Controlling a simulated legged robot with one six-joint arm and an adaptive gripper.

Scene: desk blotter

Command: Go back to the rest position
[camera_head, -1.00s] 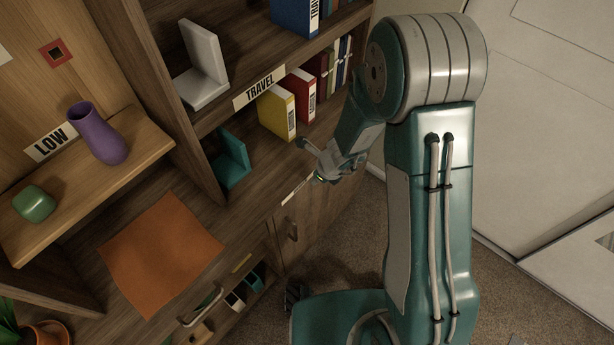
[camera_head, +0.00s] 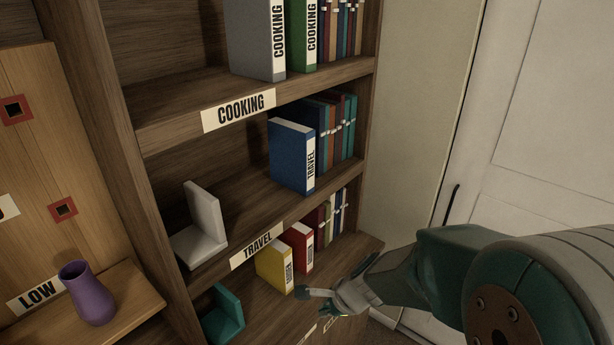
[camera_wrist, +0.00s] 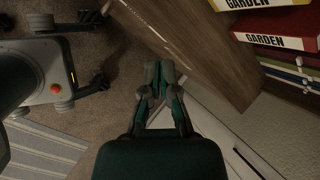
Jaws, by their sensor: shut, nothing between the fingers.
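My gripper (camera_head: 326,298) is at the lower middle of the head view, in front of the lower shelf with the yellow and red books. In the wrist view my gripper (camera_wrist: 163,72) has its two fingers together with nothing between them. It hangs clear of the books, with carpet and the cabinet's wooden edge beyond it. My arm reaches in from the lower right of the head view.
A yellow book (camera_head: 275,267) and a red book (camera_head: 300,247) stand near my gripper. A teal bookend (camera_head: 223,316) is to their left. A blue book (camera_head: 291,157) and a white bookend (camera_head: 201,229) stand above. A purple vase (camera_head: 88,294) is at far left.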

